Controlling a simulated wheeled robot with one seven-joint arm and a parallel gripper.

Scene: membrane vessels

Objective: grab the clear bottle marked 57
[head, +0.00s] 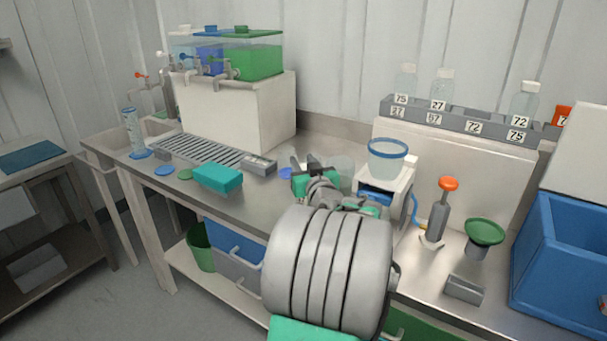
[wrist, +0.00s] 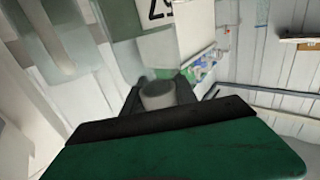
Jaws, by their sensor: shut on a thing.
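My gripper (head: 312,166) is over the middle of the bench, left of the rimmed jar. In the wrist view, my gripper (wrist: 158,92) is shut on the pale cap of a clear bottle (wrist: 125,52). Its white label is partly cut off by the top edge and looks upside down; it is consistent with 57. In the head view a faint clear shape (head: 341,170) just right of my gripper looks like this bottle, mostly hidden by my arm.
A grey rack (head: 455,122) at the back right holds clear bottles marked 75, 27 and 72; its place labelled 72 is empty. A jar with a blue rim (head: 387,158) stands close right of my gripper. A teal box (head: 217,178) lies left.

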